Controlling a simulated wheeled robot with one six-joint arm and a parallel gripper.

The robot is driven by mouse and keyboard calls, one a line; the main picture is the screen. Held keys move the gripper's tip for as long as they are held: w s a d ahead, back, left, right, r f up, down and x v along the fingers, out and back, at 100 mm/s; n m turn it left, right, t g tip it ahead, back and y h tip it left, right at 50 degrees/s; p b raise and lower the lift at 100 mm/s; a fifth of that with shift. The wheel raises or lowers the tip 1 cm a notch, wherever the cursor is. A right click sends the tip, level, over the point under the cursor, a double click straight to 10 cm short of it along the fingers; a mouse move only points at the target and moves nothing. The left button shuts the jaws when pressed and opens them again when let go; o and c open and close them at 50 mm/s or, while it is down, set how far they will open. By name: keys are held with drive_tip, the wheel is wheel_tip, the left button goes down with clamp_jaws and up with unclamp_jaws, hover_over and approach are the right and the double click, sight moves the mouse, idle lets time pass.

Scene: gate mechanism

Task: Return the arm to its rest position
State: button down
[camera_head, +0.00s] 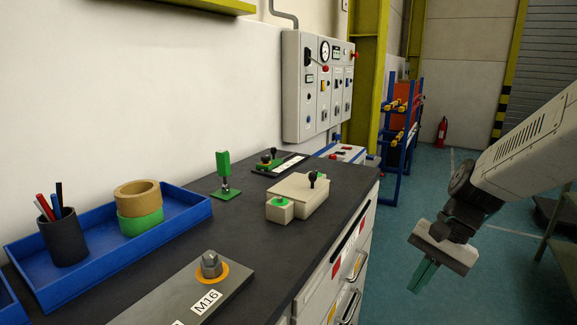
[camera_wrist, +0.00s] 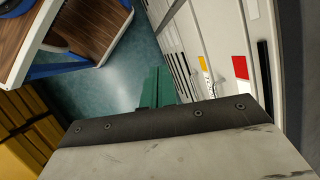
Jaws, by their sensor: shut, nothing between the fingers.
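My gripper (camera_head: 424,276) hangs at the right in the head view, at the end of my arm, which reaches in from the right edge. Its green fingers are shut together with nothing between them and point down and to the left. The gripper is clear of the bench, over the open floor to the right of the drawers. In the wrist view the green fingers (camera_wrist: 157,88) show above the dark edge of the gripper body, with the floor behind them.
The dark bench (camera_head: 270,228) carries a blue tray (camera_head: 115,250), an M16 bolt plate (camera_head: 165,292), a green-topped post (camera_head: 223,172) and a beige box (camera_head: 298,194). A control panel (camera_head: 318,85) is on the wall. A blue rack (camera_head: 398,140) stands behind. Teal floor (camera_head: 440,185) is open between.

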drive_tip(key=s+r+n+t+h, duration=0.1)
drive_tip(key=s+r+n, duration=0.3)
drive_tip(key=s, duration=0.5)
drive_tip(key=s+d+r+n+t+h, duration=0.1)
drive_tip(key=s+r+n+h, duration=0.2)
drive_tip(key=s, duration=0.6)
drive_tip(key=shift+d+r+n+t+h, duration=0.3)
drive_tip(key=shift+r+n+h, duration=0.1)
drive_tip(key=shift+r, duration=0.25)
